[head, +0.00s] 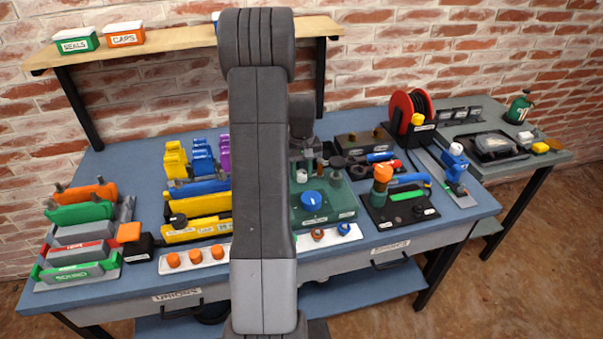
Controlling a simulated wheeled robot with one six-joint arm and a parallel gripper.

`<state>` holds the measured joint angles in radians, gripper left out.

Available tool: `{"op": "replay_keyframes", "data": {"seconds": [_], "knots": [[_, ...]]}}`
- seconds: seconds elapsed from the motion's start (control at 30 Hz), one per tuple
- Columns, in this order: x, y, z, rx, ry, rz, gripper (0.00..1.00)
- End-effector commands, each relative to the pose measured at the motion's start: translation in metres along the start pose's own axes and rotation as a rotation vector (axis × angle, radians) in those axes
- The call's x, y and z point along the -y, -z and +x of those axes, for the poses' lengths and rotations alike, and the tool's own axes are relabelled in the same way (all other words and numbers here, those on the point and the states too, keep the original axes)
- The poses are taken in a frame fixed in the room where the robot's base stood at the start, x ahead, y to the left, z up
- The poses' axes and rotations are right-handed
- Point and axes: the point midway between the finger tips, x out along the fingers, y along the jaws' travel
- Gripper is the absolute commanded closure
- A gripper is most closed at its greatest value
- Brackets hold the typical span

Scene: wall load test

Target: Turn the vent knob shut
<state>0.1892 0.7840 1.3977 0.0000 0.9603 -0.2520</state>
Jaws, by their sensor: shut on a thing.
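A green test box (335,203) stands on the bench right of my arm, with a large blue knob (313,198) on its front part and white labels too small to read. My gripper (304,166) is partly hidden behind my arm, pointing down over the back left of this box. Its jaws are shut on a small piece there, which seems to be the vent knob; the arm and jaws mostly hide it. I cannot tell how far it is turned. A dark round fitting (338,162) stands just right of the gripper.
A black plate (425,215) with an orange-topped valve (382,177) lies to the right. A red hose reel (408,108) stands behind it. Colored racks (195,205) fill the left. A wooden shelf (180,42) runs above the bench.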

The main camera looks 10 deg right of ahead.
Motion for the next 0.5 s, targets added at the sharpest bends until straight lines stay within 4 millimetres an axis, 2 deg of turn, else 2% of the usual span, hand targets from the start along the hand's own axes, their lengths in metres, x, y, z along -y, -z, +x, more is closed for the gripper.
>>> {"op": "replay_keyframes", "data": {"seconds": [0.5], "knots": [[-0.0003,0.0005,-0.0003,-0.002,-0.001,0.481,0.91]]}}
